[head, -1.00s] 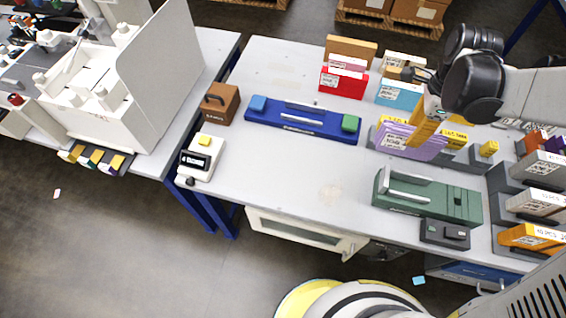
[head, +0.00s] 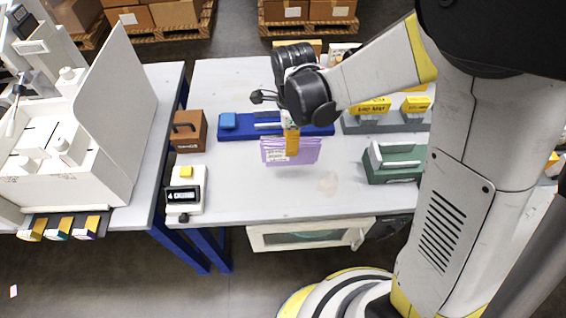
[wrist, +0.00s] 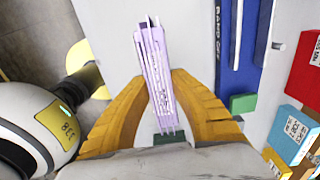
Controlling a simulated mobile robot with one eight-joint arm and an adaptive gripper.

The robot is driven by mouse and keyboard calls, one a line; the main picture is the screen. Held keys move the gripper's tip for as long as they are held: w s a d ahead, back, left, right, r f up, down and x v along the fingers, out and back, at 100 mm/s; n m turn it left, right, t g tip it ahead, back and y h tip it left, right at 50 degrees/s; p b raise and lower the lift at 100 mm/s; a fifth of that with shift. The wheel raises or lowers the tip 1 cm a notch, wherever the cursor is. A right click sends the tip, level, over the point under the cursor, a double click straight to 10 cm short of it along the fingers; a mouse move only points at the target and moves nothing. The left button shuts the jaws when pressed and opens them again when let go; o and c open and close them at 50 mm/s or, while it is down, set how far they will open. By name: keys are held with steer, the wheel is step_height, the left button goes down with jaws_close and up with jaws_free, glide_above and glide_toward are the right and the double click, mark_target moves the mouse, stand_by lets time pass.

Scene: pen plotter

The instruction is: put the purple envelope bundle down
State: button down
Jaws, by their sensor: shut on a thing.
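The purple envelope bundle (head: 272,152) hangs upright in my gripper (head: 291,152) over the middle of the table, in front of the blue banding device. My gripper's orange fingers are shut on it.
The blue device (head: 240,131) lies just behind the bundle. A green device (head: 390,172) is at right, a white scale (head: 186,190) and a brown box (head: 189,130) at left. The white tabletop (head: 250,195) is clear in front.

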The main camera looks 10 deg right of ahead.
mark_target(284, 165)
steer(key=shift+s+a+f, duration=0.5)
steer(key=shift+a+f, duration=0.1)
steer(key=shift+a, duration=0.2)
steer(key=shift+f+b, duration=0.25)
steer(key=shift+b, duration=0.05)
steer(key=shift+f+b, duration=0.85)
steer(key=shift+f, duration=0.9)
steer(key=shift+f, duration=0.15)
steer(key=c, duration=1.2)
jaws_free()
steer(key=shift+c, duration=0.2)
